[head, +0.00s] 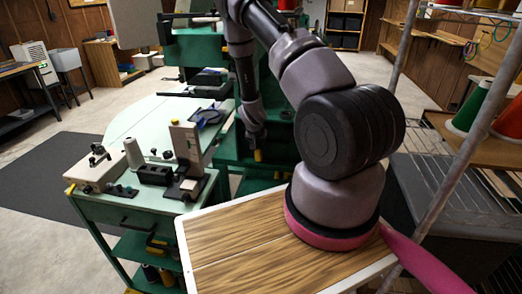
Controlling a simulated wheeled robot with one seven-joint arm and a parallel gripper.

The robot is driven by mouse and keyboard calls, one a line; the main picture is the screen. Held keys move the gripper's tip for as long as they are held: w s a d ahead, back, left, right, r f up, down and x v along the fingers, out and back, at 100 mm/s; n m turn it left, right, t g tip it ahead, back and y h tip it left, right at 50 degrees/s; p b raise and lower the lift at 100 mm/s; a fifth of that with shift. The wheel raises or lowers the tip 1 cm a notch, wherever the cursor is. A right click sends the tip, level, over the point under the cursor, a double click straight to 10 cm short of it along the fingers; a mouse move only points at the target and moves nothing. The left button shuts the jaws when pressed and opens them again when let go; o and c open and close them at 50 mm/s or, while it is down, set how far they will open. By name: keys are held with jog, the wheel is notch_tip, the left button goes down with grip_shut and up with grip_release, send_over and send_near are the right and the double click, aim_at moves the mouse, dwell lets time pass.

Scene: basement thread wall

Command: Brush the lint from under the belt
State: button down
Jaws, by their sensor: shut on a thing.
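My arm reaches over the green machine (222,150) and then points down at its right part. My gripper (255,146), small and dark at the low end of the arm, is shut on a small yellow-tipped thing (257,155). I cannot tell whether that thing is a brush. It is in front of the dark green lower part of the machine; I cannot tell whether it touches it. I cannot make out the belt or any lint; my arm hides part of the machine.
A pale green worktop (135,130) holds a beige block (97,172), a white cone (133,154) and an upright tan plate (186,145). A metal rack with thread cones (468,108) stands at the right. A dark mat (45,175) and open floor are at the left.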

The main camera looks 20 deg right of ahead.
jog(key=shift+w+a+r, duration=0.15)
jog(key=shift+w+a, duration=0.5)
jog(key=shift+a, duration=0.3)
jog(key=shift+s+a, duration=0.35)
jog(key=shift+a, duration=0.05)
jog(key=shift+s+a, duration=0.35)
jog(key=shift+s, duration=0.35)
jog(key=shift+s+a, duration=0.4)
jog(key=shift+s, duration=0.35)
jog(key=shift+s+a, duration=0.35)
jog(key=shift+s, duration=0.35)
jog(key=shift+s, duration=0.15)
jog(key=shift+s+a, duration=0.4)
jog(key=shift+s, duration=0.2)
jog(key=shift+s+a, duration=0.35)
jog(key=shift+s, duration=0.2)
